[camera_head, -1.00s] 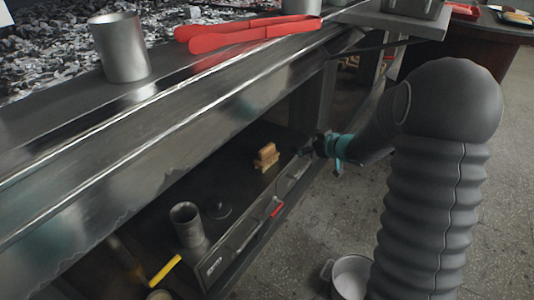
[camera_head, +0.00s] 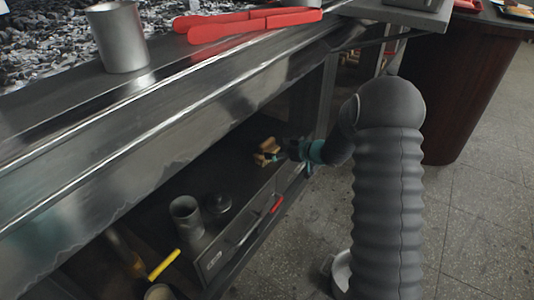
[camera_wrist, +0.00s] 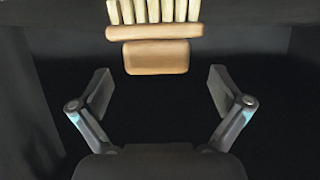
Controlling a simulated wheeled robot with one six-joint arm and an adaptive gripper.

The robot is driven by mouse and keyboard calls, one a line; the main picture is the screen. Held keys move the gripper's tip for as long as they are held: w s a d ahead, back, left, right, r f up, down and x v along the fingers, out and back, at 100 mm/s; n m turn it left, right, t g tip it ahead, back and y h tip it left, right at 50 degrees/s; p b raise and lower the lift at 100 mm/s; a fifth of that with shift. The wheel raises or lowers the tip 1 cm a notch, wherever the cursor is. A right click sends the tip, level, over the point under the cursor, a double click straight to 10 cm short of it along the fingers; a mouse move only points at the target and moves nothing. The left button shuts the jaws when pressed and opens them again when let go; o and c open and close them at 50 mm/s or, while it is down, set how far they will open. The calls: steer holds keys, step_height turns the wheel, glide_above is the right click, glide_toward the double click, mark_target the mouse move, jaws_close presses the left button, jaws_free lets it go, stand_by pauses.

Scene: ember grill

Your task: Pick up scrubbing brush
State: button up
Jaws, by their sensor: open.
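The scrubbing brush (camera_head: 267,151) is a small tan wooden block with a handle piece, standing on the dark lower shelf under the grill. In the wrist view the brush (camera_wrist: 156,56) is at the top centre, its pale bristle tufts pointing up and its wooden grip nearest me. My gripper (camera_head: 283,150) is at the brush's right side in the head view. In the wrist view my gripper (camera_wrist: 160,86) is open, with one finger to each side and the brush just ahead, centred between them. No finger is seen touching it.
A metal cup (camera_head: 187,217) and a dark round lid (camera_head: 218,203) stand on the shelf (camera_head: 160,218), nearer than the brush. The grill's metal ledge (camera_head: 170,118) overhangs above.

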mark_target(270, 146)
steer(key=shift+b+x, duration=0.55)
steer(key=shift+x, duration=2.1)
steer(key=shift+w+d+r, duration=0.15)
steer(key=c, duration=1.1)
